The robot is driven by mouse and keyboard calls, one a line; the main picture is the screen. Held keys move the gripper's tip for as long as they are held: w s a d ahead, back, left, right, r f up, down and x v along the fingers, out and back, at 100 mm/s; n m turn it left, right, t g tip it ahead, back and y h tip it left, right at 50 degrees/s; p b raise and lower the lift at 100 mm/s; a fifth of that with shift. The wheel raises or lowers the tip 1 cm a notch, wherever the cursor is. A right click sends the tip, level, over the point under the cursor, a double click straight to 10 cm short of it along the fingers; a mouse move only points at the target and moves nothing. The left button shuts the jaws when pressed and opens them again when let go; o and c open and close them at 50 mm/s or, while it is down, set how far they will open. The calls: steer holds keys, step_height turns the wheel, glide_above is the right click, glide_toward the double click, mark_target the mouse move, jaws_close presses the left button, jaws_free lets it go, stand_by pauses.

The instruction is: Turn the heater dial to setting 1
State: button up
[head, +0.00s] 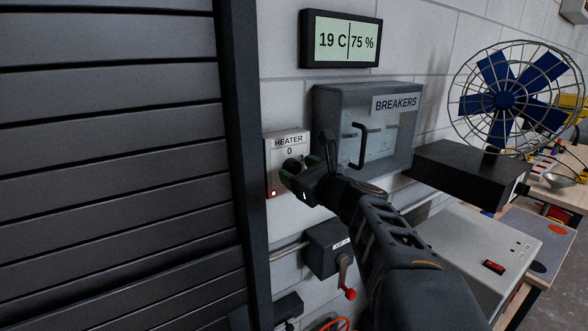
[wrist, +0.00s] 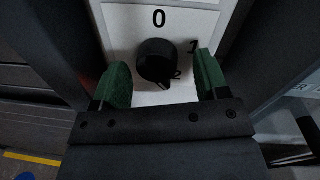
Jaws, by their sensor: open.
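The heater dial is a round black knob (wrist: 156,60) on a pale heater panel (head: 270,165) marked HEATER on the wall. In the wrist view the figure 0 stands above the knob, 1 at its upper right and 2 at its lower right. A narrower part of the knob points down and slightly right; I cannot make out an indicator mark. My gripper (wrist: 163,78) is open, with one green finger pad on each side of the knob and a visible gap on both sides. In the head view my gripper (head: 302,172) partly hides the knob.
A grey breaker box (head: 395,135) with a black handle sits close on the right. A display (head: 341,40) hangs above. A lever box (head: 326,248) with a red-knobbed crank is below. A dark slatted shutter (head: 110,150) fills the left. A caged fan (head: 510,95) stands farther right.

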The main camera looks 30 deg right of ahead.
steer(key=shift+w+a, duration=0.1)
steer(key=shift+a, duration=0.1)
steer(key=shift+c, duration=0.3)
steer(key=shift+c, duration=0.7)
steer(key=c, duration=0.7)
